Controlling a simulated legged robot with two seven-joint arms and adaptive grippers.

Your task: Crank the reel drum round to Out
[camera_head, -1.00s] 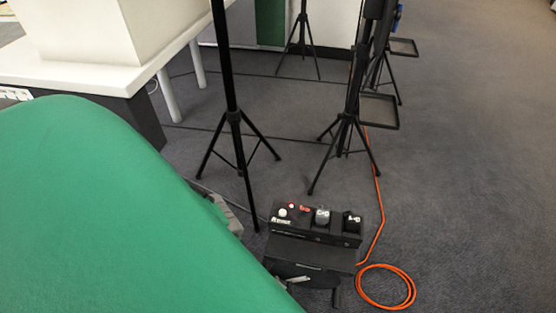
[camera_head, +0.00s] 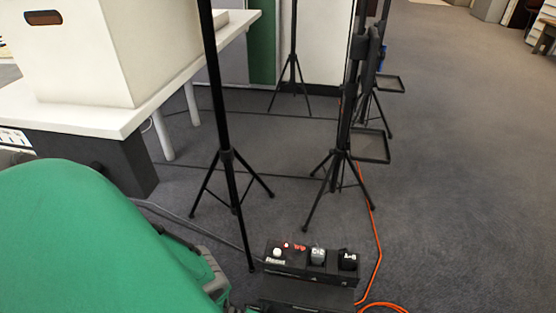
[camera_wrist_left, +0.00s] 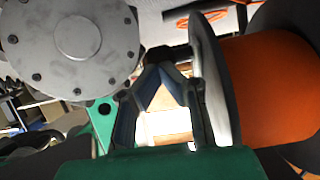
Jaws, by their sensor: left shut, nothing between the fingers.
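In the left wrist view, the reel drum shows at the right as an orange winding (camera_wrist_left: 265,90) behind a pale grey round flange (camera_wrist_left: 215,85). My left gripper (camera_wrist_left: 162,72) is close to the left of the flange. Its fingers lean together at the tips and are shut, with nothing held. A short dark rod-like part (camera_wrist_left: 168,54) lies just beyond the tips, beside the flange. I cannot tell whether it is the crank handle or whether the tips touch it. The Out mark is not visible. The reel and my right gripper are outside the head view.
A black control box (camera_head: 310,265) with knobs and a red-lettered label stands low in front. An orange cable (camera_head: 378,240) runs along the carpet beside it. Black tripod stands (camera_head: 230,170) rise behind. A white table (camera_head: 130,112) with a box (camera_head: 105,50) is at left. The right floor is clear.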

